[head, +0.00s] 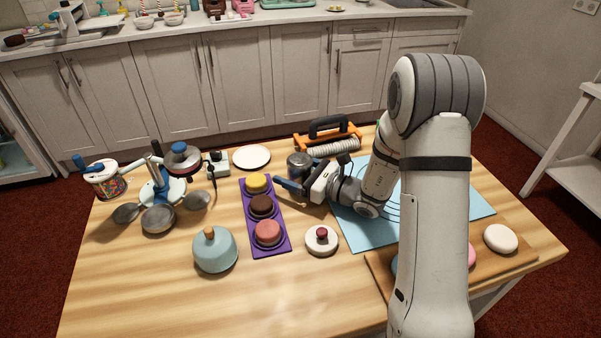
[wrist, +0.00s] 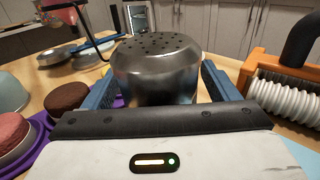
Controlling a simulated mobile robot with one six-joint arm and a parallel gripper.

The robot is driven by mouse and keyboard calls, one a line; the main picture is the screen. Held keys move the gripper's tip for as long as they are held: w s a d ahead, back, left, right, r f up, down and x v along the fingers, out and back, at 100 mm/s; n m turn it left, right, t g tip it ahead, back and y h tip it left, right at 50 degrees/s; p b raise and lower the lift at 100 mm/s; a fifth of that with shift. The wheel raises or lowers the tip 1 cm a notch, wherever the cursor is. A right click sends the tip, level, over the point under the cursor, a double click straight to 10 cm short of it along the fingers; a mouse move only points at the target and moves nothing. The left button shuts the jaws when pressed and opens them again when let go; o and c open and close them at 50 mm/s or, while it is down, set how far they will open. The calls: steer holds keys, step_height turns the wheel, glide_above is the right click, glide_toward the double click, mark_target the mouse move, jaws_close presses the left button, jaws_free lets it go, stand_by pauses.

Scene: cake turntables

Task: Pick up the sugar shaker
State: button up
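The sugar shaker (head: 297,163) is a dark grey metal cylinder with a domed, perforated top. It stands upright on the wooden table, just beyond the gripper in the head view. In the wrist view the shaker (wrist: 157,72) is centred between the two blue fingers of my gripper (wrist: 160,85). The fingers look spread wide, one on each side of the shaker, close to its sides; firm contact is not visible. In the head view my gripper (head: 294,177) reaches low over the table from the right. The shaker's lower part is hidden by the gripper in the wrist view.
A purple tray (head: 264,217) with small cakes lies left of the gripper. An orange-framed roller (head: 327,137) stands behind, a white plate (head: 252,158) behind left. A blue mat (head: 355,234) lies under my arm.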

steer(key=c, duration=1.2)
steer(key=shift+r, duration=0.1)
